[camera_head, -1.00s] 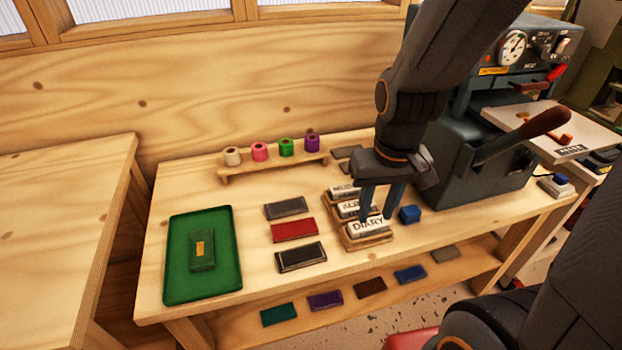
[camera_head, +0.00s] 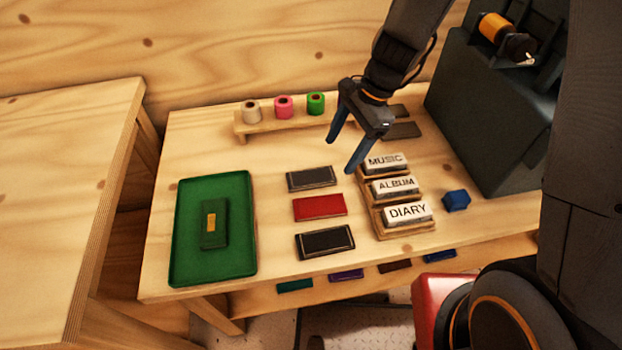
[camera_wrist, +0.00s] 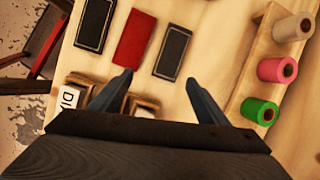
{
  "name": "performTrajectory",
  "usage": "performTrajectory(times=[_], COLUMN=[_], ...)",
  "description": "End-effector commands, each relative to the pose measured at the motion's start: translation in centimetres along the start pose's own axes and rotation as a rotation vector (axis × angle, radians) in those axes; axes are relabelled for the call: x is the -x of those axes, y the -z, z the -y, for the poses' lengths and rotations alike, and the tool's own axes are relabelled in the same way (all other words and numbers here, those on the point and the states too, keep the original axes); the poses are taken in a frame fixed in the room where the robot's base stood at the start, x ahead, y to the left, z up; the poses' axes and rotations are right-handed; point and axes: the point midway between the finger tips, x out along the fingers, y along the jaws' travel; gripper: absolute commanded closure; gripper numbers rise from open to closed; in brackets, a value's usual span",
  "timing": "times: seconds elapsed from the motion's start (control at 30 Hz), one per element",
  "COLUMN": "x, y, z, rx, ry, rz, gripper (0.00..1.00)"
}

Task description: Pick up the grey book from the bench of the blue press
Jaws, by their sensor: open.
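A dark grey book (camera_head: 311,178) with a thin border lies flat on the bench (camera_head: 280,270), at the back of a column of three. A red book (camera_head: 319,207) and a black bordered book (camera_head: 325,242) lie in front of it. My gripper (camera_head: 340,156) is open and empty, above the bench to the right of and behind the dark grey book. In the wrist view the dark grey book (camera_wrist: 172,52) lies just beyond my open fingertips (camera_wrist: 159,77), with the red book (camera_wrist: 135,38) to its left. The blue press (camera_head: 490,110) stands at the right, partly cut off.
A rack of labelled blocks (camera_head: 405,233) and a blue block (camera_head: 456,200) are right of the books. Foil rolls (camera_head: 284,106) stand on a rail behind. A green tray (camera_head: 250,270) holding a green book is left. Two flat dark pieces (camera_head: 402,130) lie near the press.

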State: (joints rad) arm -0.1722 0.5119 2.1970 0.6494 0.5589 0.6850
Motion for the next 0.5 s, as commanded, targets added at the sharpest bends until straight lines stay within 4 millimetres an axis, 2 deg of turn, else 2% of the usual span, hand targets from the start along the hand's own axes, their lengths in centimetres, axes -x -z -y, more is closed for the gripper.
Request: performTrajectory(times=[0.03, 0.2, 0.5], x=[-1.4, -3.4, -6.1], y=[-0.4, -1.3, -1.7], z=[0.8, 2.4, 2.5], rx=[-0.062, -0.191, -0.208], ry=[-0.002, -0.001, -0.002], rz=[0.022, 0.062, 0.067], gripper=[0.31, 0.31, 0.31])
